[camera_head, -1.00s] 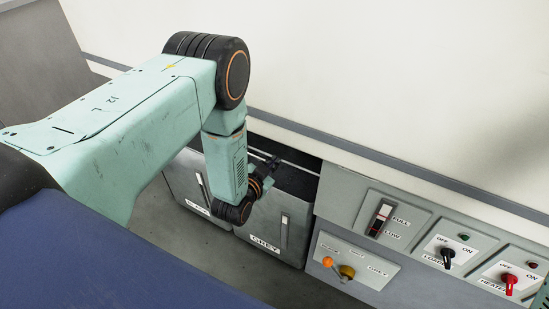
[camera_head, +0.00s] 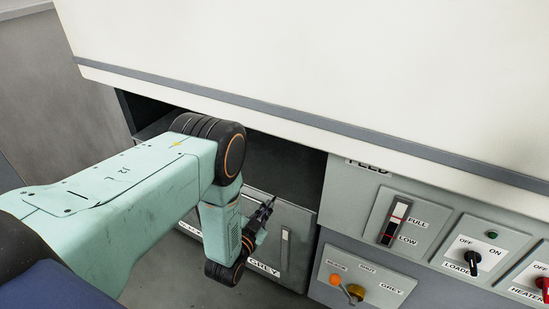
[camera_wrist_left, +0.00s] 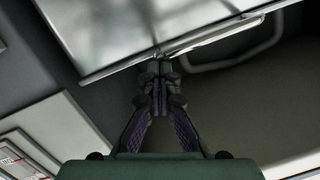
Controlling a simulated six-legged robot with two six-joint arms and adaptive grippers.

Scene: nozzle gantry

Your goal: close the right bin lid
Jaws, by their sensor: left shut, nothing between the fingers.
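The right bin (camera_head: 298,240), a grey box labelled GREY with an upright slot on its front, stands under the white cabinet in the head view. Its lid cannot be made out for certain there; a dark recess shows above the bin. My left gripper (camera_head: 268,207) is at the bin's upper front, left of the slot. In the left wrist view its fingers (camera_wrist_left: 160,80) are shut and empty, with the tips close to the edge of a pale panel (camera_wrist_left: 120,30). I cannot tell whether they touch it. My right gripper is not in view.
The left bin (camera_head: 190,222) is mostly hidden behind my left arm. Right of the bins is a control panel with a level gauge (camera_head: 394,222), an orange-knobbed lever (camera_head: 335,279), a black loader switch (camera_head: 472,262) and a red heater switch (camera_head: 543,284). The white cabinet (camera_head: 320,60) overhangs the bins.

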